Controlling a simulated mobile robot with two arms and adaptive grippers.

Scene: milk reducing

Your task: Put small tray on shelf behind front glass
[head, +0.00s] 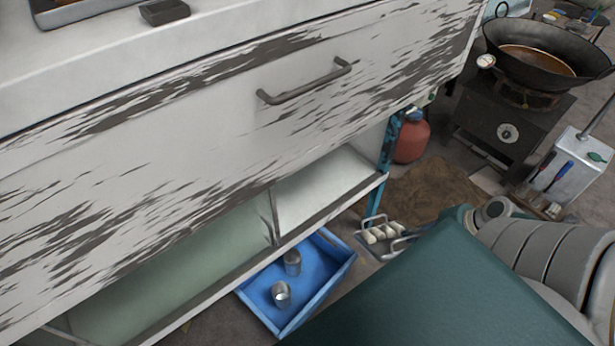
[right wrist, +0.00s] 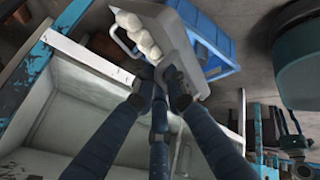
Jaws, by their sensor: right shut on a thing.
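The small grey tray (head: 376,249) has loop handles and carries several white rounded pieces. It shows near the teal cabinet post in the head view and at the top of the right wrist view (right wrist: 180,43). My right gripper (right wrist: 160,82) is shut on the tray at its near handle. In the head view its fingers cannot be made out. The shelf (head: 325,185) is the low white compartment of the worn cabinet, open at its right part. The greenish front glass (head: 170,285) covers its left part. The tray is outside the shelf. My left gripper is not in view.
A blue tray (head: 316,311) with two metal cups stands on the floor below the shelf edge. The teal post (head: 389,145) bounds the shelf's right end. A red bottle (head: 412,142) and a stove with a wok (head: 545,60) stand farther right.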

